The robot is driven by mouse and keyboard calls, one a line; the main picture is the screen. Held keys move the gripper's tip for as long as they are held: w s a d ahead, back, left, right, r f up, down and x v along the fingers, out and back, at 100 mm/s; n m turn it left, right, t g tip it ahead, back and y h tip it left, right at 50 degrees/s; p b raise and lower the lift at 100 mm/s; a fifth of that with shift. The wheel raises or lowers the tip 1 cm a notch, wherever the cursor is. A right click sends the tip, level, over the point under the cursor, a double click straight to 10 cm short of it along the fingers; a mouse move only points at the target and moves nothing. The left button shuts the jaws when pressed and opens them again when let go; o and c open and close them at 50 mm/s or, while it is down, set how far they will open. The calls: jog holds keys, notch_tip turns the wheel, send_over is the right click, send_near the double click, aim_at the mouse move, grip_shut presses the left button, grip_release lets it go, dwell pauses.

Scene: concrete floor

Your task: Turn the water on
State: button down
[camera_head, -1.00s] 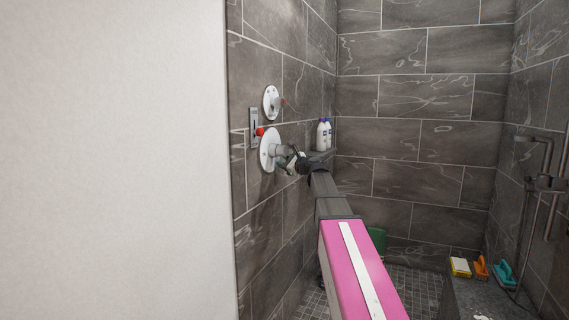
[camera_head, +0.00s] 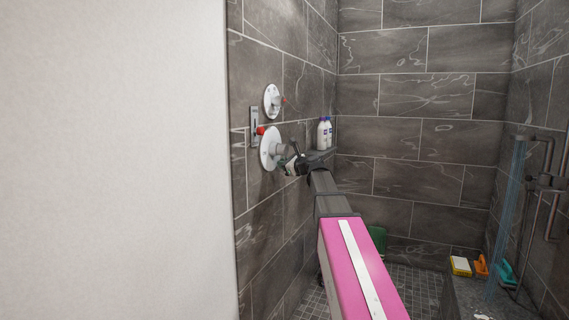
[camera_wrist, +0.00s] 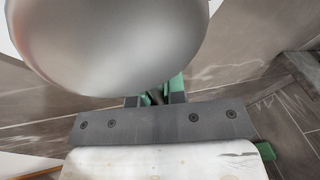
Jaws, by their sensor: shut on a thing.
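On the left tiled wall is a lower round white valve plate (camera_head: 267,148) with a grey handle (camera_head: 281,149) and a red part at its upper left. An upper round white valve (camera_head: 271,100) with a small red tip sits above it. My gripper (camera_head: 289,163) is at the lower handle and shut on it; the exact grasp is small and partly hidden. In the wrist view my gripper's green fingers (camera_wrist: 158,98) are partly covered by a large rounded grey metal shape close to the camera. Blue streams of water (camera_head: 508,215) fall at the right, near the shower pipe (camera_head: 547,185).
White bottles (camera_head: 323,134) stand on a corner shelf just behind my gripper. A grey ledge at lower right holds yellow (camera_head: 461,266), orange (camera_head: 482,267) and teal (camera_head: 504,273) brushes or sponges. A pale wall (camera_head: 110,160) fills the left.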

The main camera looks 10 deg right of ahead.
jog(key=shift+s+a+f+m+g, duration=0.25)
jog(key=shift+s+a+m+g, duration=0.25)
jog(key=shift+m, duration=0.4)
jog(key=shift+s+a+f+m+g, duration=0.3)
jog(key=shift+s+m, duration=0.3)
jog(key=shift+m, duration=0.3)
jog(key=c, duration=1.2)
grip_release()
jog(key=shift+r, duration=0.1)
jog(key=v, duration=1.1)
